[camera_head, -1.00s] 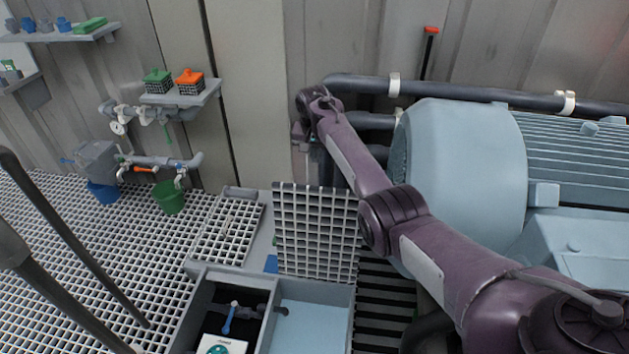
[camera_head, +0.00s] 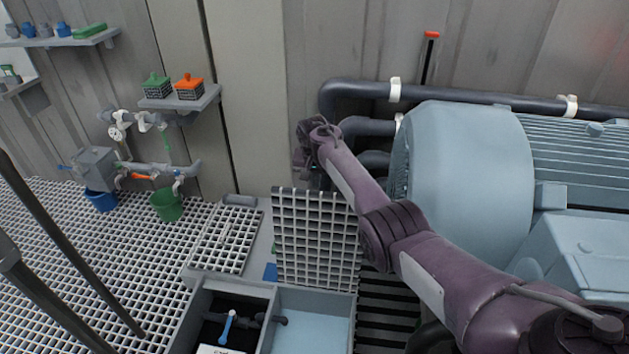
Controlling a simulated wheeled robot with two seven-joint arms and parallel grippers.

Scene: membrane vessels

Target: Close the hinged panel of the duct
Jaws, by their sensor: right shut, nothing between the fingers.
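The hinged panel (camera_head: 316,236) is a white-and-grey grid grating that stands raised, close to upright, at the back edge of the duct. The duct (camera_head: 190,322) is a grey open box in the floor. Its right compartment (camera_head: 312,318) is open with a pale blue bottom. Its left compartment is dark inside and holds a blue-handled valve (camera_head: 228,326). My right arm reaches in from the lower right, and my right gripper (camera_head: 308,168) is behind the top of the panel. It is shut and empty, with its fingertips partly hidden. My left gripper is not in view.
A flat grating panel (camera_head: 226,238) lies left of the raised one. A large blue-grey motor (camera_head: 465,155) and dark pipes (camera_head: 350,88) crowd the right side. A shelf with green and orange baskets (camera_head: 190,85), a green bucket (camera_head: 167,201) and a blue bucket (camera_head: 101,200) are at the left.

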